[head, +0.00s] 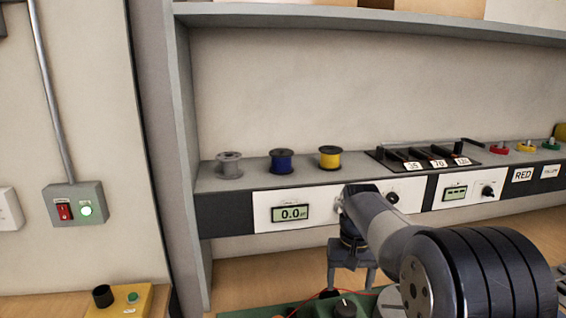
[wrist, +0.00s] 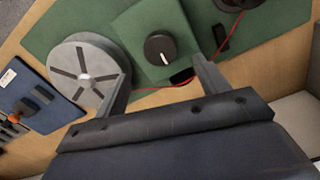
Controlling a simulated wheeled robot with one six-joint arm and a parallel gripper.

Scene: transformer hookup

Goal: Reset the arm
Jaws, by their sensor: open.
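My arm reaches in from the lower right in the head view, with my gripper (head: 350,278) pointing down in front of the shelf. In the wrist view my gripper (wrist: 160,88) is open, its two fingers wide apart with nothing between them. Below it are a green mat (wrist: 82,22) and a green box with a black knob (wrist: 160,48). The knob also shows at the bottom of the head view (head: 344,308). A red wire (wrist: 178,85) runs behind the fingers. A round grey slotted disc (wrist: 84,76) lies beside the left finger.
A shelf carries grey (head: 229,165), blue (head: 282,162) and yellow (head: 330,158) spools and a black rack (head: 430,155). A display (head: 290,213) reads 0.0. A switch box (head: 75,204) with a lit green button is on the left wall. A blue panel (wrist: 40,100) lies at left.

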